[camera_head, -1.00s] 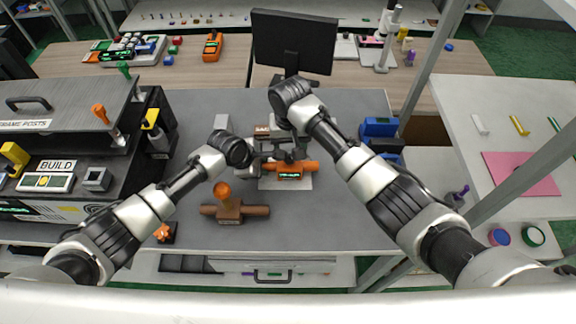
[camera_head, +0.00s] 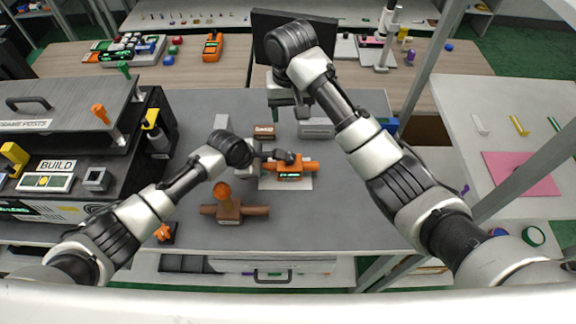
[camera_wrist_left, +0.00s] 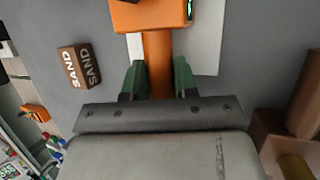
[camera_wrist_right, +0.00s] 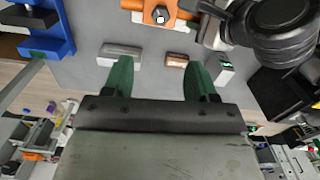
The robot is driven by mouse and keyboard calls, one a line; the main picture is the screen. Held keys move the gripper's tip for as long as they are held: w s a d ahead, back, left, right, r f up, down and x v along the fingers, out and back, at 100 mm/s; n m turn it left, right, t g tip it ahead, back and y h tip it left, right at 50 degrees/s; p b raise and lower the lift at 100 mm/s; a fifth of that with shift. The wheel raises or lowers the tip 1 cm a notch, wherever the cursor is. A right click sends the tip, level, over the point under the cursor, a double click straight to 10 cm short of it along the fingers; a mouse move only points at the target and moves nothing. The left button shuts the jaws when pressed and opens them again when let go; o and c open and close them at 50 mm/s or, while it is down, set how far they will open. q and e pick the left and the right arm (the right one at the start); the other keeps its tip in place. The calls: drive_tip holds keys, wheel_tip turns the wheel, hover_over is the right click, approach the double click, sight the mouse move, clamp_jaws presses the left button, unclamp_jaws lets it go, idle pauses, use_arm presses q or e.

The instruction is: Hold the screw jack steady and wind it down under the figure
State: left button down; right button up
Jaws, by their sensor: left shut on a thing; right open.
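The orange screw jack (camera_head: 291,170) lies on a white plate (camera_head: 299,184) on the grey table, with a small green-lit readout on its front; its digits are too small to read. In the right wrist view its orange body (camera_wrist_right: 150,8) carries a dark hex screw head (camera_wrist_right: 160,14). My left gripper (camera_wrist_left: 158,78) is shut on the orange cylindrical arm (camera_wrist_left: 158,55) at the jack's left side. My right gripper (camera_wrist_right: 160,75) is open and empty, raised behind the jack and apart from it.
A brown SAND block (camera_head: 264,131) and a grey block (camera_head: 316,129) stand behind the jack. A brown fixture with an orange knob (camera_head: 229,209) is in front to the left. A monitor (camera_head: 265,25) and a blue holder (camera_wrist_right: 40,30) are close to my right arm.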

sight(289, 155)
idle(0.3)
wheel_tip(289, 155, down, 12)
drive_tip(key=m, duration=1.1)
drive_tip(key=shift+f+m, duration=0.2)
drive_tip(key=shift+m, duration=0.2)
drive_tip(key=shift+f, duration=2.35)
drive_tip(key=c, duration=0.9)
drive_tip(key=o, duration=0.9)
